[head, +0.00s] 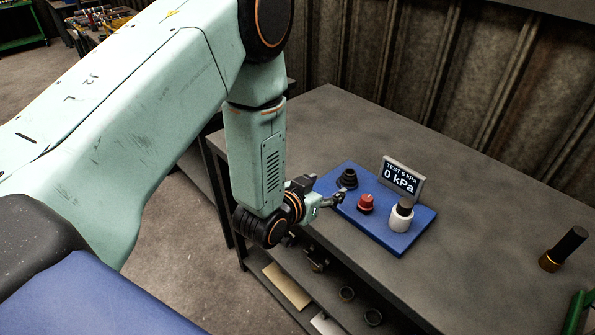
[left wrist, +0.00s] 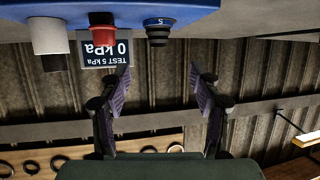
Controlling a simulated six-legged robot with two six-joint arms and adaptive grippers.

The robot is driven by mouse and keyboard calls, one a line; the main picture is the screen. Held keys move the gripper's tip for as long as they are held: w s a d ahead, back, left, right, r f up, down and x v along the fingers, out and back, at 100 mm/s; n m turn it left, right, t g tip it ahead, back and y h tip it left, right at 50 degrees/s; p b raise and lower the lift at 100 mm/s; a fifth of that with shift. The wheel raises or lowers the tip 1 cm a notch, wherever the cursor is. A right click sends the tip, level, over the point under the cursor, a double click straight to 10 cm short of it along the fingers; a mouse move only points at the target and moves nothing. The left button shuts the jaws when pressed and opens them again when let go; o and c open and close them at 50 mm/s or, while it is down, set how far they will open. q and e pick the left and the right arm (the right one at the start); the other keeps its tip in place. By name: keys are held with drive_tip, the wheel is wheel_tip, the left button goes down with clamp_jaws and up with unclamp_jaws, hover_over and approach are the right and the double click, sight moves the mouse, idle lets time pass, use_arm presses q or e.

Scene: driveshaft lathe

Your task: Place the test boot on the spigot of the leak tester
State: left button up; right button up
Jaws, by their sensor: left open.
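The black ribbed test boot (head: 347,180) stands on the blue base plate of the leak tester (head: 408,246), at its far left part. In the left wrist view, which is upside down, the boot (left wrist: 158,30) shows a blue band with a mark on it. A white cylinder with a dark top (head: 401,220), seemingly the spigot, stands at the plate's right; it shows white in the left wrist view (left wrist: 50,32). My left gripper (head: 337,197) is open and empty, close to the plate's left edge. In the left wrist view its spread fingers (left wrist: 163,88) are apart from the boot.
A red knob-like part (head: 366,204) stands between the boot and white cylinder. A display (head: 402,180) reading 0 kPa stands behind. The grey bench (head: 480,220) is otherwise mostly clear; rings lie on the shelf below.

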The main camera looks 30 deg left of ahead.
use_arm(q)
drive_tip(key=s+a+f+g+y, duration=0.1)
drive_tip(key=s+f+g, duration=0.3)
drive_tip(key=s+f, duration=0.55)
drive_tip(key=s+f+g, duration=0.2)
drive_tip(key=s+g, duration=0.1)
drive_tip(key=s, duration=0.5)
drive_tip(key=s+a+f+n+g, duration=0.1)
drive_tip(key=s+g, duration=0.2)
drive_tip(key=s, duration=0.6)
drive_tip(key=s+f+n+g+y, duration=0.1)
drive_tip(key=s+f+g, duration=0.1)
drive_tip(key=s, duration=0.7)
drive_tip(key=shift+s+a+f+g, duration=0.25)
drive_tip(key=shift+a+f+g, duration=0.15)
drive_tip(key=shift+g, duration=0.4)
